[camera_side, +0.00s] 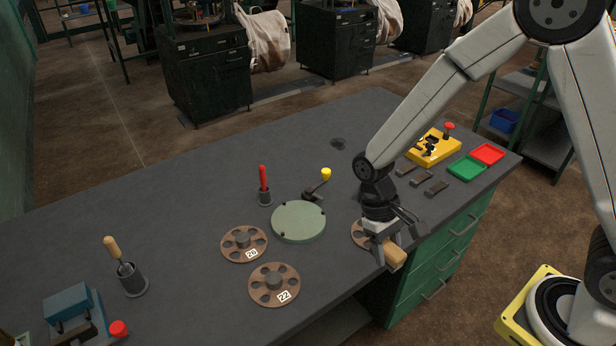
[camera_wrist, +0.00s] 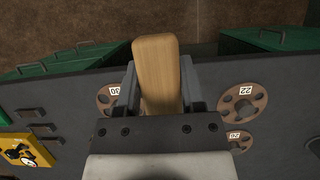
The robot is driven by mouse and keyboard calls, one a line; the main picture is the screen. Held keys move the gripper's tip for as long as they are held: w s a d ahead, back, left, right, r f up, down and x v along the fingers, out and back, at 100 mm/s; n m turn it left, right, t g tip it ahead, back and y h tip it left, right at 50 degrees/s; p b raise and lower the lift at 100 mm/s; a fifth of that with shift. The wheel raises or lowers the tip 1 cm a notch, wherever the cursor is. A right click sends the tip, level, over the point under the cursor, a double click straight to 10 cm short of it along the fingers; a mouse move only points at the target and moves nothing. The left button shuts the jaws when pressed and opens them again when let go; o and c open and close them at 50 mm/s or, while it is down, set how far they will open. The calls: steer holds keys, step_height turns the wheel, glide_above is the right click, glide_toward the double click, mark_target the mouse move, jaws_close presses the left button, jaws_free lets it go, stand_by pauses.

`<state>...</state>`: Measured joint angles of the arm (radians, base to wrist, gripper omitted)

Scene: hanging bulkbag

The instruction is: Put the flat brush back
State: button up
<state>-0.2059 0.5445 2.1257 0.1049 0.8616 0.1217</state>
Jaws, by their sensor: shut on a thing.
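My gripper (camera_side: 384,243) is shut on a pale wooden piece (camera_side: 397,257), which I take for the flat brush. It is held near the front edge of the dark workbench (camera_side: 190,260), beside a brown disc (camera_side: 360,234). In the wrist view the flat brush (camera_wrist: 156,65) shows as a long wooden block between the jaws (camera_wrist: 158,92), its rounded end pointing up in the picture. No bristles can be made out.
Cups hold a red-handled tool (camera_side: 264,180) and a wooden-handled tool (camera_side: 114,250). Green (camera_side: 467,168) and red (camera_side: 487,154) trays sit right.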

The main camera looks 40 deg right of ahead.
steer(key=w+a+f, duration=0.2)
steer(key=w+f, duration=0.2)
steer(key=w, duration=0.4)
glide_above(334, 265)
step_height(334, 265, down, 4)
steer(key=shift+s+d+r, duration=0.1)
steer(key=shift+s+d, duration=0.05)
steer(key=shift+w+f, duration=0.55)
steer(key=shift+f, duration=0.1)
steer(key=shift+w+f, duration=0.15)
steer(key=shift+f, duration=0.1)
steer(key=shift+w+f, duration=0.1)
steer(key=shift+f, duration=1.45)
steer(key=shift+f, duration=0.1)
steer(key=o, duration=1.1)
steer(key=shift+o, duration=0.2)
